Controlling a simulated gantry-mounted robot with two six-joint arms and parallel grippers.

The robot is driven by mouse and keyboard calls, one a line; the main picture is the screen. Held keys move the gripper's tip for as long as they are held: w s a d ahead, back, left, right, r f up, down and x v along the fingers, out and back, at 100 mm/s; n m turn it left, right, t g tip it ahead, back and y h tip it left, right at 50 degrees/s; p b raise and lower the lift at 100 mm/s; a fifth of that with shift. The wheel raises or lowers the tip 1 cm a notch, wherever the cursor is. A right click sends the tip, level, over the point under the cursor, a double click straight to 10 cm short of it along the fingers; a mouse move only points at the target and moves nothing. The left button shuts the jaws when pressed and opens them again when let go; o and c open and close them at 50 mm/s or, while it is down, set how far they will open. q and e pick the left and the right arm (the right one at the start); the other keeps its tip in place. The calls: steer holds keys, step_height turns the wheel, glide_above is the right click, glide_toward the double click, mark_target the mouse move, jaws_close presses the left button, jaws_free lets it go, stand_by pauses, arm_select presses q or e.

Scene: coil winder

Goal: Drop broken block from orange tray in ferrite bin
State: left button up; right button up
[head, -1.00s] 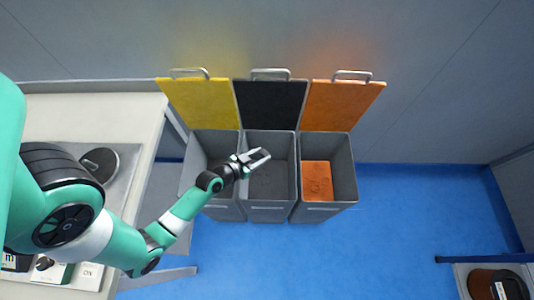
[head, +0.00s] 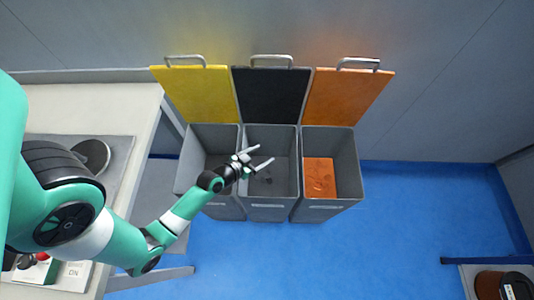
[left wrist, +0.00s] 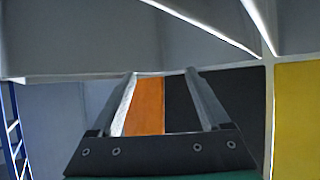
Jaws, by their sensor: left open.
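My left gripper (head: 264,155) is above the middle grey bin (head: 270,206), the one with the black lid (head: 269,97). Its fingers are spread and nothing is between them. The left wrist view also shows the open, empty fingers (left wrist: 161,76). A small dark piece (head: 267,181) lies on the floor of the middle bin, below the fingers; I cannot tell for certain that it is the broken block. No orange tray can be made out for sure. My right gripper is not in view.
A bin with a yellow lid (head: 197,95) stands left of the middle one. The right bin has an orange lid (head: 347,97) and an orange surface inside (head: 319,178). All lids stand open.

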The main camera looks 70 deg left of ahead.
arm_select(q)
steer(key=p+v, duration=0.1)
steer(key=v, duration=1)
steer(key=shift+s+r, duration=0.2)
steer(key=shift+s, duration=0.05)
steer(key=shift+d, duration=0.15)
